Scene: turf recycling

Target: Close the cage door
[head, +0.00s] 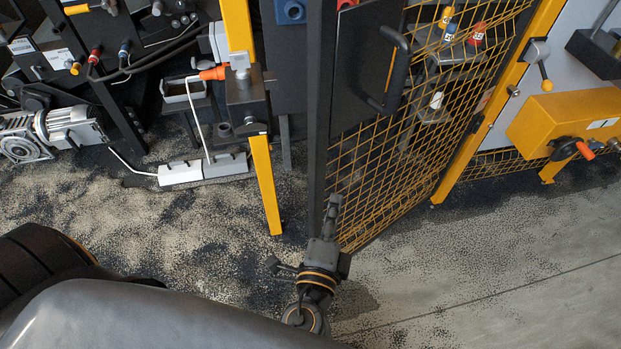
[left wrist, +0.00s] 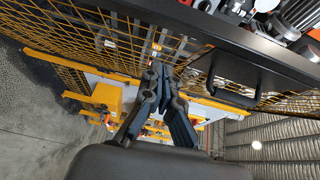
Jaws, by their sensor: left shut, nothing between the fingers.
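The cage door (head: 375,180) has yellow wire mesh and a dark frame. It stands open, its free edge swung out from the yellow post (head: 262,185). A black handle (head: 397,70) is on its dark panel; the handle also shows in the left wrist view (left wrist: 233,97). My left gripper (head: 333,203) is shut and empty, at the lower end of the door's dark edge in the head view. In the left wrist view its fingertips (left wrist: 161,68) overlap the mesh; I cannot tell whether they touch it. My right gripper is not in view.
A dark latch block (head: 247,100) with an orange-handled part (head: 214,72) sits on the post. A yellow box (head: 565,120) is on the right. Machinery with a motor (head: 70,127) is at the left. The grainy floor (head: 480,260) is clear at the lower right.

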